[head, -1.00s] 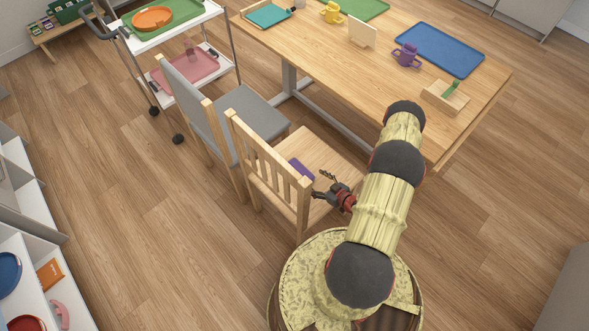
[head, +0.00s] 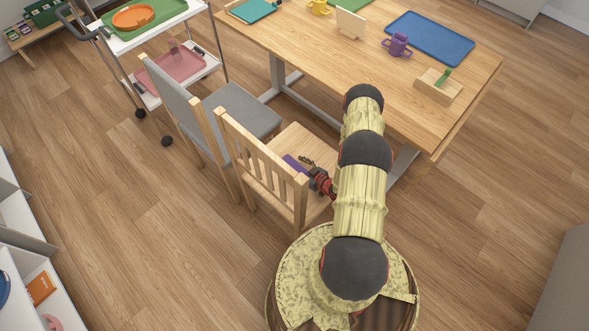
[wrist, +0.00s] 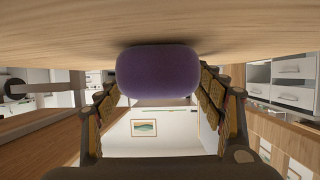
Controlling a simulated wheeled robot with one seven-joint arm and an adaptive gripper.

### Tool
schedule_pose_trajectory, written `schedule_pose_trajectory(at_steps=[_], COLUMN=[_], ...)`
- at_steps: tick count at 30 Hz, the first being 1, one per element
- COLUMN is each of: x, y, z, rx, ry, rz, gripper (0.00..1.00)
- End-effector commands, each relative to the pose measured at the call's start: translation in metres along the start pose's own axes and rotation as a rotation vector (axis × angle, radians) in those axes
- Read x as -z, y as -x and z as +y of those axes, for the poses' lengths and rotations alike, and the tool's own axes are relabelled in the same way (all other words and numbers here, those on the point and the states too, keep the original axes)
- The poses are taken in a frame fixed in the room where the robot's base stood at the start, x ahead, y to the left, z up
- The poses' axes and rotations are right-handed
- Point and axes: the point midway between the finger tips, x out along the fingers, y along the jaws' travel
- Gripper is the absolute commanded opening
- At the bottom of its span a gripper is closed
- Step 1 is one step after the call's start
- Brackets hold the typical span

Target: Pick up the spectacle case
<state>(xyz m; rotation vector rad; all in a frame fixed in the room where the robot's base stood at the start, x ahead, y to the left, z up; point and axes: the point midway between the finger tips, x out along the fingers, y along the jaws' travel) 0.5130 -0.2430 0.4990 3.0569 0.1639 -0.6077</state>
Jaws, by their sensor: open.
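The purple spectacle case (head: 293,164) lies on the seat of the light wooden chair, partly hidden by the chair's slatted back and my gripper. My gripper (head: 308,164) is low over the seat, just right of the case. In the wrist view the case (wrist: 158,72) is a rounded purple shape close ahead, against the wooden seat surface (wrist: 60,38). My gripper's fingers (wrist: 160,105) are open, one at each side of the case's outline. Whether they touch it I cannot tell.
The slatted chair back (head: 260,160) stands left of my gripper. A grey-cushioned chair (head: 240,108) is beside it.

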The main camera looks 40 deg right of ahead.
Motion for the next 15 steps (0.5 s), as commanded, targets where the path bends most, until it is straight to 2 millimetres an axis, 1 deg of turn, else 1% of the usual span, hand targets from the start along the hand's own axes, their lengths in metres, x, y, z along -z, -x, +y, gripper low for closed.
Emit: schedule_pose_trajectory(at_steps=[5, 15], x=[0.0003, 0.0002], y=[0.0002, 0.0003], z=[0.0, 0.0], rx=[0.0, 0.0], ry=[0.0, 0.0], rz=[0.0, 0.0], gripper=[0.68, 0.49])
